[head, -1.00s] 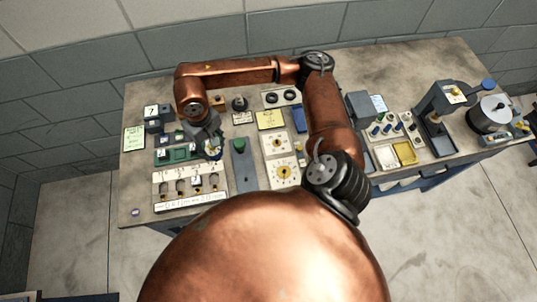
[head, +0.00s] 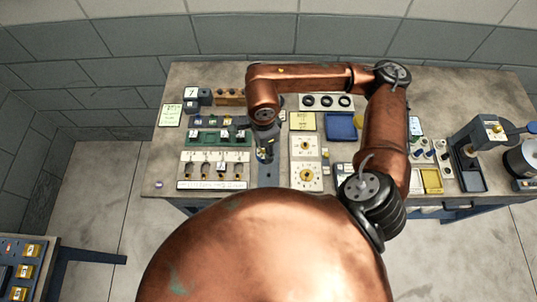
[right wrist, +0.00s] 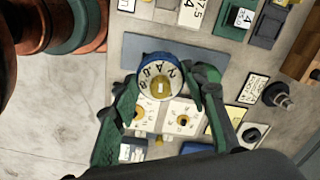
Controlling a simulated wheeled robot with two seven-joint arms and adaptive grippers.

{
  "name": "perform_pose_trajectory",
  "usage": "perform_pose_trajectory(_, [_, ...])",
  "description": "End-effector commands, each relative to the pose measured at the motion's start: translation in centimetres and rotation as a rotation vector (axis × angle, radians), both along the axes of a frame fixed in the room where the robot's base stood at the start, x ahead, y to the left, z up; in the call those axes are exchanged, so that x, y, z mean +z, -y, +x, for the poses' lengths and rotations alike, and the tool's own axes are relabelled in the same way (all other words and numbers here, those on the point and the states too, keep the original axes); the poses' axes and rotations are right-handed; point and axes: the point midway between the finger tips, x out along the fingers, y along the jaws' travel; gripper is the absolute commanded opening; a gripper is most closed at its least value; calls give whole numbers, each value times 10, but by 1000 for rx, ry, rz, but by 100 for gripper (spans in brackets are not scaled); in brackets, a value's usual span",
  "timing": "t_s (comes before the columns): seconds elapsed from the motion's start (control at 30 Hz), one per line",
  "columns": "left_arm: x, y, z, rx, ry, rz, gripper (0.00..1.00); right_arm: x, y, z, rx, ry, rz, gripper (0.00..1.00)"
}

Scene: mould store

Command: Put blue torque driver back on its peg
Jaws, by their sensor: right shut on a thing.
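My right gripper (head: 265,150) is above the table, over a slate-blue pad (head: 268,176). In the right wrist view, its green fingers (right wrist: 165,88) are shut on a round blue-rimmed thing (right wrist: 160,78). It has a white ring of figures and a yellow centre, and is seen end-on; it seems to be the blue torque driver. The rest of it is hidden below. The pad also shows behind it in the wrist view (right wrist: 205,66). I cannot tell which fitting is its peg. My left gripper is not in view.
Two white dial plates (head: 305,147) lie right of the pad. A green tray (head: 205,137) and a white numbered rack (head: 213,158) lie left of it. A plate with three black rings (head: 327,102) is at the back. A press (head: 480,150) stands far right.

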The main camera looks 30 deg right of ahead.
Motion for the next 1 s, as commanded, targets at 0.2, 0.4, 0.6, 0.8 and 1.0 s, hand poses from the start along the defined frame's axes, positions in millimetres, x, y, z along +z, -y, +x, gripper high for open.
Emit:
perform_pose_trajectory(0.2, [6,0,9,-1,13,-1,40,6,-1,-19,-426,-4,3,12])
perform_pose_trajectory(0.4, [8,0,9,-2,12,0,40,7,-1,-28,-661,-8,4,12])
perform_pose_trajectory(0.6, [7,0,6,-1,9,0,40,5,-1,-31,-727,-10,3,12])
perform_pose_trajectory(0.8, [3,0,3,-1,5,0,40,-4,-1,-31,-726,-11,4,12])
perform_pose_trajectory(1.0, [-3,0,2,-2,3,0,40,-21,-1,-31,-725,-11,3,12])
